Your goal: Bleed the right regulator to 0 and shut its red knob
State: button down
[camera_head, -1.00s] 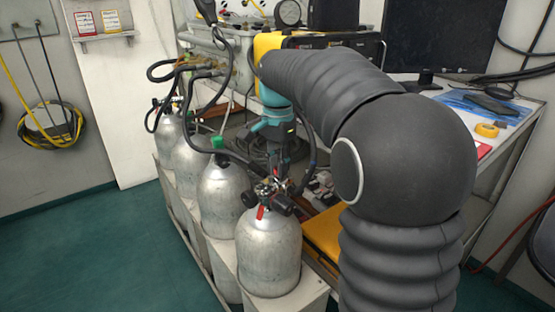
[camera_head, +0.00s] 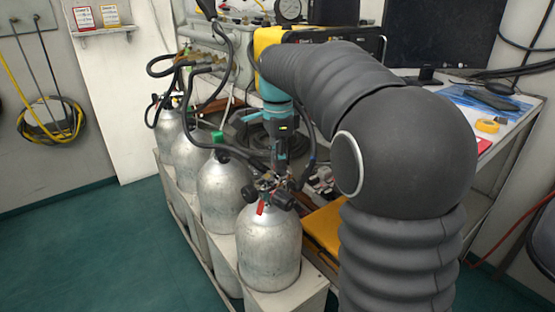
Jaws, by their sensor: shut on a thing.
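The front right silver cylinder (camera_head: 268,250) stands upright with a regulator and valve (camera_head: 268,187) on its neck. Black round knobs stick out to its left and right. A small red part (camera_head: 261,208) hangs at the front of the neck; I cannot tell if it is the red knob. My teal and black gripper (camera_head: 279,178) points down onto the top of this regulator. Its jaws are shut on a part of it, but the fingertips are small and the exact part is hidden. I cannot read a pressure gauge on this regulator.
Several more silver cylinders (camera_head: 222,195) stand in a row to the left, one with a green cap (camera_head: 217,137). Black hoses (camera_head: 216,150) run close to my gripper. A bench with a monitor (camera_head: 440,35) stands behind. Green floor at left is clear.

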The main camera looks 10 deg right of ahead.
dwell(0.3)
jog(key=c, duration=1)
grip_release()
notch_tip(320, 180, up, 12)
jog(key=shift+r, duration=0.1)
